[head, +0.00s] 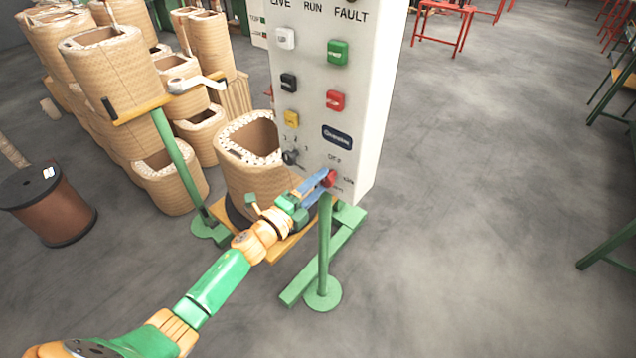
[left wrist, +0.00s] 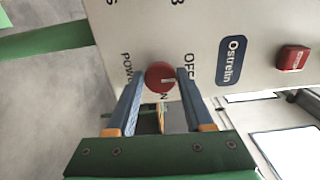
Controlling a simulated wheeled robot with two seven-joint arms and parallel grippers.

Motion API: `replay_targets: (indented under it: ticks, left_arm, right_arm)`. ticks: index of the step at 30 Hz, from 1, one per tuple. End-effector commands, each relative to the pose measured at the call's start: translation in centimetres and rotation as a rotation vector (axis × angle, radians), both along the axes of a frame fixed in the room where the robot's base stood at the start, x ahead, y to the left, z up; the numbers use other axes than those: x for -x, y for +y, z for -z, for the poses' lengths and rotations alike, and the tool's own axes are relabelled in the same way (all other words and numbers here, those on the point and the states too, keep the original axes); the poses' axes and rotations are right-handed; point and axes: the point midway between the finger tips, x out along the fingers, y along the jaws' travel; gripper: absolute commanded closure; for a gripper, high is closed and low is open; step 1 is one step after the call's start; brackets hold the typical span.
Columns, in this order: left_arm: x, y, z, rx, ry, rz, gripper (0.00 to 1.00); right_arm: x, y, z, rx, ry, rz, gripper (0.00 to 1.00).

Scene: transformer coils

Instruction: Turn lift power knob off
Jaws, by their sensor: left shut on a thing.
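The red power knob (head: 330,179) sits low on the front of the grey control panel (head: 352,100), with OFF and ON lettering around it. In the left wrist view the round red knob (left wrist: 157,75) carries a short white mark on its right side, near the ON lettering. My left gripper (head: 321,185) is shut on this knob, and its blue fingers (left wrist: 160,82) lie on either side of it. My right gripper is not in view.
Above the knob are a black selector knob (head: 290,157), a yellow button (head: 291,118), a red button (head: 335,100) and a green button (head: 338,52). Wound coils (head: 250,165) stand behind the panel on the left. A green post (head: 323,250) stands below it.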

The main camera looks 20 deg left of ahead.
Motion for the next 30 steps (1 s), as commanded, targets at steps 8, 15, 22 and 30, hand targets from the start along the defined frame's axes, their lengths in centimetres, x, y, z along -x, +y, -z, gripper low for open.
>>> replay_targets:
  ticks: [8,15,22,30]
  left_arm:
    - [-0.02,0.0,-0.05,0.037,0.012,0.0,1.0]
    - [-0.02,0.0,-0.05,0.04,0.013,0.0,1.0]
    - [-0.02,-0.01,-0.04,0.04,0.013,0.0,0.21]
    - [0.01,0.0,-0.01,0.039,0.013,0.0,0.19]
  right_arm:
    - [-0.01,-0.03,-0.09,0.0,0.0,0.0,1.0]
    - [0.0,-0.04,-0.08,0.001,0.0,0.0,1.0]
    - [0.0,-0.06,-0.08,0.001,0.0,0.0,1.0]
    - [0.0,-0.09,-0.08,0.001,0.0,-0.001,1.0]
